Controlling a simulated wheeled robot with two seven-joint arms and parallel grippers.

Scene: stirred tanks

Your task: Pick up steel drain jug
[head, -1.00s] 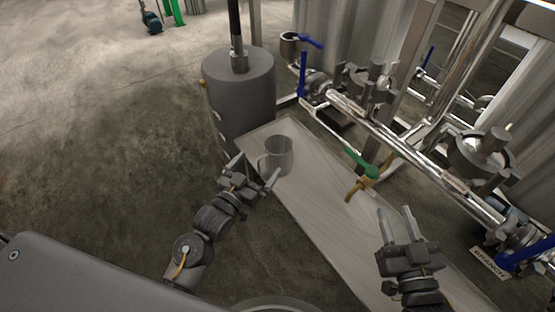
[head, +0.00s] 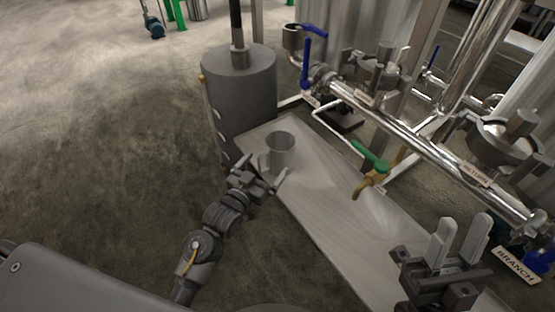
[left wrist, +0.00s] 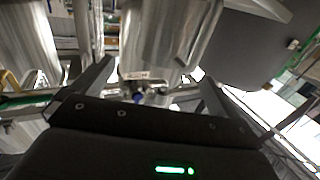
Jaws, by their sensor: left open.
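The steel drain jug (head: 281,148), a grey metal cylinder, stands upright on the far end of a pale low bench (head: 325,215). My left gripper (head: 259,166) is open just in front of the jug, its fingers pointing toward it. In the left wrist view a steel cylindrical body that looks like the jug (left wrist: 165,38) shows ahead between the spread fingers (left wrist: 155,72). I cannot tell whether either finger touches it. My right gripper (head: 464,222) is at the lower right, over the bench, with its two fingers apart and nothing between them.
A large grey cylinder (head: 240,95) stands just behind the jug. Steel piping (head: 420,140) with blue-handled valves runs along the right. A brass tap (head: 370,182) with a green handle (head: 369,157) overhangs the bench.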

